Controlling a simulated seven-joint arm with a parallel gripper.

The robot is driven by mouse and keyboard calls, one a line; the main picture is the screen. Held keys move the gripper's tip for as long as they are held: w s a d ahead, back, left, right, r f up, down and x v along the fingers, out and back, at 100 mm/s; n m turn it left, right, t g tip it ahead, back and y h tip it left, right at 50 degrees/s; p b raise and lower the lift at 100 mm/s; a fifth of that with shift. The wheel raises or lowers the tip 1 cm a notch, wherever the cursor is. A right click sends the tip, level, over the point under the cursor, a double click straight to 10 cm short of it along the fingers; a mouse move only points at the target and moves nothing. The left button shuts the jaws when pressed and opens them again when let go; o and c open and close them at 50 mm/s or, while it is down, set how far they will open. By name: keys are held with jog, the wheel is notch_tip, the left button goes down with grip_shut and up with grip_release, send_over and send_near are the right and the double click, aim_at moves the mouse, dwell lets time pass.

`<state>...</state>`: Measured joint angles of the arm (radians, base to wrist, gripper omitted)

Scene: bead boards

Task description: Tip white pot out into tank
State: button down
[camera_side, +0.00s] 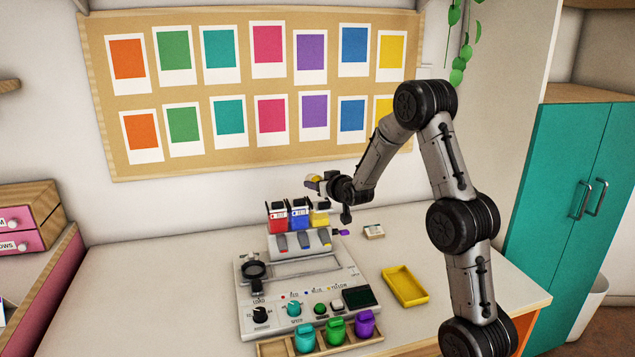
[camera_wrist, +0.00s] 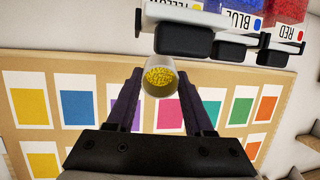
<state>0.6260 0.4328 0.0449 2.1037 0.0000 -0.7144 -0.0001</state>
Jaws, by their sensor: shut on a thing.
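My gripper (camera_side: 318,182) is shut on the white pot (camera_wrist: 176,68), which sits between the two fingers in the wrist view. Yellow beads (camera_wrist: 160,81) show inside its mouth. In the side view the pot is small and partly hidden by my gripper, above the row of tanks; its exact tilt is hard to tell. The yellow tank (camera_side: 320,219) stands at the right of the row, just below my gripper. The blue tank (camera_side: 299,217) is in the middle and the red tank (camera_side: 277,218) at the left. Their labels also show in the wrist view.
The tanks stand at the back of a grey machine (camera_side: 345,282) with knobs. Teal, green and purple jars (camera_side: 336,331) stand in a wooden rack in front. A yellow tray (camera_side: 404,286) lies at the right. The table's left side is clear. A card board (camera_side: 187,90) hangs behind.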

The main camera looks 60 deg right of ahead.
aim_at(315, 175)
jog(key=shift+s+a+f+t+h, duration=0.2)
jog(key=shift+t+h, duration=0.5)
jog(key=shift+t, duration=0.25)
jog(key=shift+s+a+f+t+h, duration=0.1)
jog(key=shift+s+t+h, duration=0.05)
jog(key=shift+t+h, duration=0.7)
jog(key=shift+r, duration=0.15)
dwell(1.4)
